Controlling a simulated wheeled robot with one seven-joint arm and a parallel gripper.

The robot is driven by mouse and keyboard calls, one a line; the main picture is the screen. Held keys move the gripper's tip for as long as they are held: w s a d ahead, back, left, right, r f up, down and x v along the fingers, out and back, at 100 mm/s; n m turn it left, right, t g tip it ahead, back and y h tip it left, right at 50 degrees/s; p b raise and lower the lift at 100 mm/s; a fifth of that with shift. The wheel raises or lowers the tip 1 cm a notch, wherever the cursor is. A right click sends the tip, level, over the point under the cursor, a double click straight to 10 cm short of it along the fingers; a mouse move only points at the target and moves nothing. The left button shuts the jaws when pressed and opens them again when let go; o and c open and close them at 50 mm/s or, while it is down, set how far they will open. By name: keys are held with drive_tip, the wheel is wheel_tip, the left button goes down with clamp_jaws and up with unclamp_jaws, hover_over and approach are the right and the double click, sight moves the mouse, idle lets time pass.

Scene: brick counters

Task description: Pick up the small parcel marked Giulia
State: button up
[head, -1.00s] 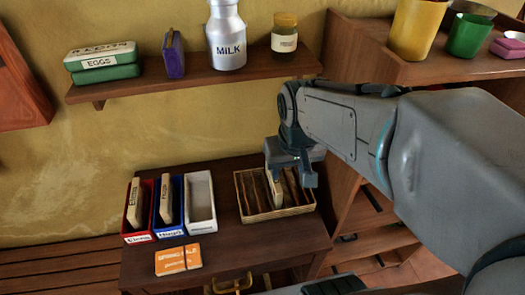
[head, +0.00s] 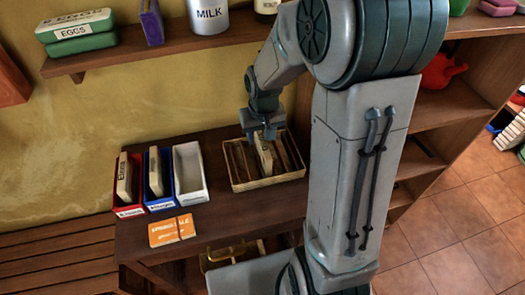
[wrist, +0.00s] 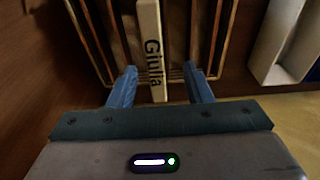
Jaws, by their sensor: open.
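The small parcel marked Giulia (wrist: 152,50) is a thin cream block with dark lettering. It stands on edge in a slot of the slatted wooden rack (head: 238,186), where it also shows in the head view (head: 265,158). My gripper (wrist: 160,84) is open, with one blue finger on each side of the parcel's near end in the wrist view. I see gaps between the fingers and the parcel. In the head view my gripper (head: 261,134) is over the back of the rack. The parcel's lower part is hidden in the rack.
Left of the rack stand a red bin (head: 130,211) and a blue bin (head: 160,205), each holding a parcel, and an empty-looking white bin (head: 193,188). An orange card (head: 172,231) lies in front. A shelf (head: 150,54) with goods hangs above the counter.

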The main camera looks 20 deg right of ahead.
sight(263, 142)
drive_tip(key=shift+w+d+f+p, duration=0.1)
drive_tip(key=shift+w+f+p, duration=0.05)
drive_tip(key=shift+f, duration=0.9)
drive_tip(key=shift+w+d+f+p, duration=0.1)
drive_tip(key=shift+w+f+p, duration=0.1)
drive_tip(key=shift+f, duration=0.8)
drive_tip(key=shift+w+d+f+p, duration=0.1)
drive_tip(key=shift+w+f, duration=0.05)
drive_tip(key=shift+f, duration=0.9)
clamp_jaws()
